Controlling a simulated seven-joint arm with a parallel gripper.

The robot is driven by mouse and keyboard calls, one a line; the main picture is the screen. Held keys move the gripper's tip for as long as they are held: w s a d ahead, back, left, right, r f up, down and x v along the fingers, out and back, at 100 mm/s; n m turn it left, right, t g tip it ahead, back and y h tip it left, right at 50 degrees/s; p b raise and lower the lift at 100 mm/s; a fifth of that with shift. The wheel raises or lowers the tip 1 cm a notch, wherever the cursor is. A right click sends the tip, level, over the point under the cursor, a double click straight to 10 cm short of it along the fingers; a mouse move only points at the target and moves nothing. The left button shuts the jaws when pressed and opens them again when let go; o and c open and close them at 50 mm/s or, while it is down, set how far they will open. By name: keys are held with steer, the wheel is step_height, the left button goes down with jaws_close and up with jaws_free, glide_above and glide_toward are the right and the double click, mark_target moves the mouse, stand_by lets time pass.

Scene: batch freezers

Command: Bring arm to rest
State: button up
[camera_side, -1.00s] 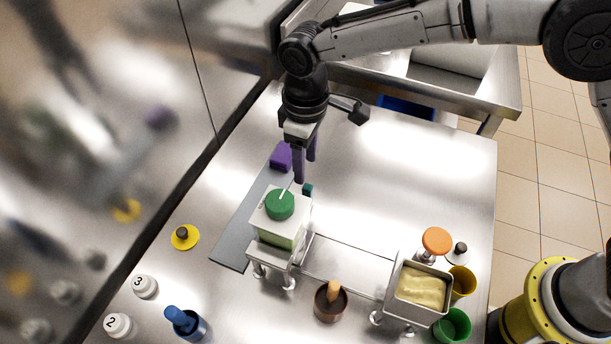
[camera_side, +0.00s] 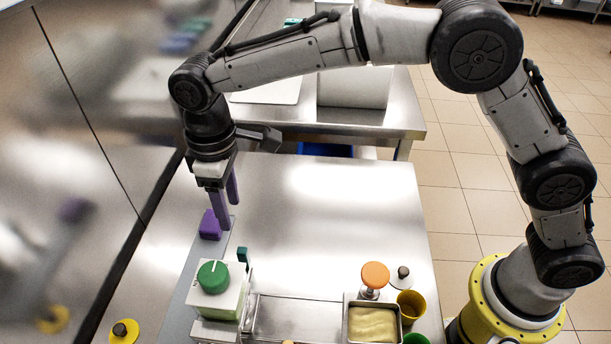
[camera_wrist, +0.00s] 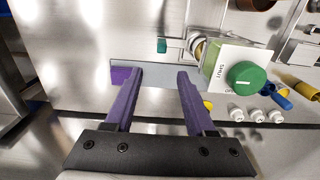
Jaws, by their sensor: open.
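My gripper (camera_side: 228,199) has purple fingers and hangs pointing down over the back left of the steel table (camera_side: 330,215). In the wrist view my gripper (camera_wrist: 158,78) shows its two fingers spread apart with nothing between them. A purple block (camera_side: 210,225) sits just below and left of the fingers in the side view; I cannot tell whether they touch it. It also shows in the wrist view (camera_wrist: 121,75), left of the fingers. A box with a green knob (camera_side: 213,277) stands nearer the camera than my gripper.
A tray of pale yellow food (camera_side: 373,323), an orange-topped knob (camera_side: 375,275) and a yellow cup (camera_side: 411,305) stand at the front right. A yellow disc (camera_side: 124,332) is at lower left. A steel wall (camera_side: 60,200) rises at the left. The table's back middle is clear.

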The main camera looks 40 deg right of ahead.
steer(key=d+r+m+t+y, duration=0.1)
steer(key=d+r+m+t, duration=0.2)
steer(key=d+r, duration=1.15)
steer(key=s+d+r+m+t, duration=0.2)
steer(key=s+d+r+m, duration=0.15)
steer(key=s+d, duration=0.75)
steer(key=s+d+f+m, duration=0.1)
steer(key=s+d+f, duration=0.2)
steer(key=s, duration=0.3)
steer(key=s+d+f+m+h, duration=0.1)
steer(key=s+d+f, duration=0.3)
steer(key=s+f, duration=0.2)
steer(key=shift+s+f+t, duration=0.3)
steer(key=shift+s, duration=0.4)
steer(key=shift+m, duration=0.25)
